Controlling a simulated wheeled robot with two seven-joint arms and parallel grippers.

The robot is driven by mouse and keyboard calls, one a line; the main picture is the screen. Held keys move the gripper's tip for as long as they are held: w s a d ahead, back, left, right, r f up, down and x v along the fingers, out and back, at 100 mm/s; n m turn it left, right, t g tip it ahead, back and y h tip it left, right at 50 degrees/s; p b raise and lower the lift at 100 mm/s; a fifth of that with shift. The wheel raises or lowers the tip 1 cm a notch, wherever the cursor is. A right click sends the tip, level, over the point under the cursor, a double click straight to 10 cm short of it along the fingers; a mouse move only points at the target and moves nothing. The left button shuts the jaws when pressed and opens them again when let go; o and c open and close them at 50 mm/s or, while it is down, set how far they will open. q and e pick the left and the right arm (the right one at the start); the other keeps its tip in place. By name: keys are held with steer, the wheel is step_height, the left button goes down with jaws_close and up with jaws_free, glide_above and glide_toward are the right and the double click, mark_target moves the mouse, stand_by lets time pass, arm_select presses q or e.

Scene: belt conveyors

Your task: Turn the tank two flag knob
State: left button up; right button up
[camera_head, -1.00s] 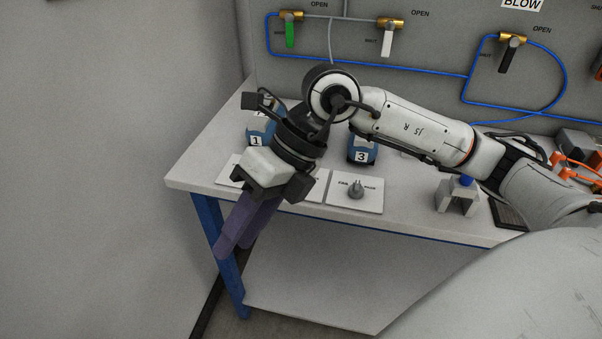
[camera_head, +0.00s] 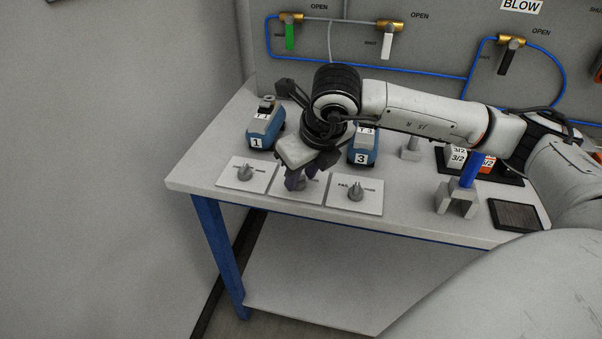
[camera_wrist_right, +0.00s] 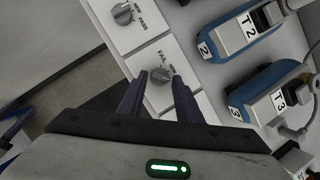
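The tank two flag knob (camera_wrist_right: 160,84) is a grey round knob on a white FAIL/PASS card, the middle of three. In the head view the middle card (camera_head: 288,197) lies under my right gripper (camera_head: 297,182), which covers most of its knob. In the right wrist view my right gripper (camera_wrist_right: 161,78) is open, its two purple fingers on either side of the knob. I cannot tell whether they touch it. The blue and white tank two (camera_wrist_right: 236,34) shows in the right wrist view; my arm hides it in the head view. My left gripper is out of view.
Knobs stand on the left card (camera_head: 245,172) and right card (camera_head: 355,191). Tank one (camera_head: 264,129) and tank three (camera_head: 363,148) stand behind. A grey block stand (camera_head: 456,200) is farther right on the table (camera_head: 412,218). A valve panel (camera_head: 432,60) rises at the back.

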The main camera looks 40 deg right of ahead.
steer(key=shift+w+f, duration=0.15)
steer(key=shift+f, duration=0.25)
